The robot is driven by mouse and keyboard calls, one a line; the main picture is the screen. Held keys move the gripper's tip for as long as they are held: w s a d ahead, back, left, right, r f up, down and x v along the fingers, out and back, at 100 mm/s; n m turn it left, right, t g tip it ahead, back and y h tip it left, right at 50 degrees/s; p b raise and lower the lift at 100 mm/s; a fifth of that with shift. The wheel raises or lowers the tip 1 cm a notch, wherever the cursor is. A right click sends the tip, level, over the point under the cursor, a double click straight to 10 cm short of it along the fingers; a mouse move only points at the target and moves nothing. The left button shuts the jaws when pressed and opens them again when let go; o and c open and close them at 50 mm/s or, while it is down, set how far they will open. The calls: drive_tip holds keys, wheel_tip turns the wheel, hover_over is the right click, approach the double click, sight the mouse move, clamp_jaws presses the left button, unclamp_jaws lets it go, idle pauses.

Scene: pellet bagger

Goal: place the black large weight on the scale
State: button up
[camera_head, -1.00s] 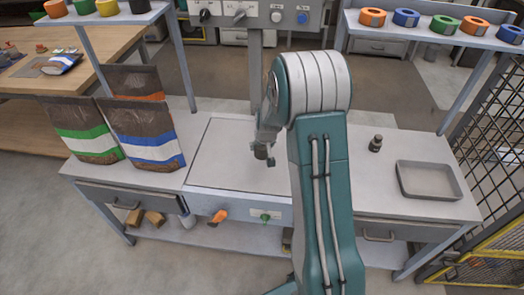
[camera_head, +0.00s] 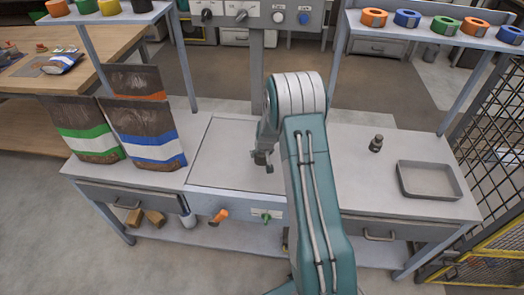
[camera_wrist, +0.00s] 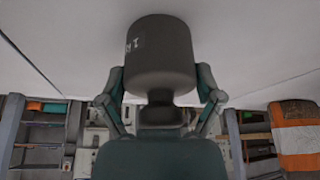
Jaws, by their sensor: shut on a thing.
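The scale's flat grey plate (camera_head: 225,155) is set into the middle of the bench. My gripper (camera_head: 263,160) is low over the right part of this plate, pointing down. In the wrist view, the black large weight (camera_wrist: 158,50) is between the two fingers of my gripper (camera_wrist: 161,88). The fingers are shut on its narrower neck, and a pale mark shows on its side. In the head view the weight is mostly hidden by my gripper. I cannot tell whether its base touches the plate.
A smaller dark weight (camera_head: 376,143) and a grey tray (camera_head: 430,180) stand on the bench to the right. Shelf posts rise on both sides, and a wire fence (camera_head: 500,165) is at the right.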

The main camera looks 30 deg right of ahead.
drive_tip(key=o, duration=1.1)
drive_tip(key=shift+f, duration=0.1)
